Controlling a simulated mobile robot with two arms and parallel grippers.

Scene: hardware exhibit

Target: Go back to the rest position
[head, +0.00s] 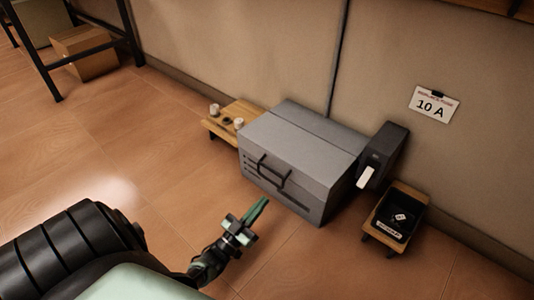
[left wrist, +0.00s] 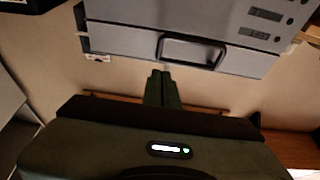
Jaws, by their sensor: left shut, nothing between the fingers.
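In the left wrist view the shut fingers (left wrist: 161,88) point toward the grey box (left wrist: 130,12), whose handle (left wrist: 192,51) is beyond the fingertips. That view looks upside down. My right gripper is in neither view.
A small wooden stand (head: 217,127) with white knobs is left of the box. A dark device (head: 388,143) stands right of it, beside a wooden stand with a black tray (head: 393,221). A label card (head: 433,104) is on the wall (head: 250,50). Open tiled floor (head: 150,155) lies left.

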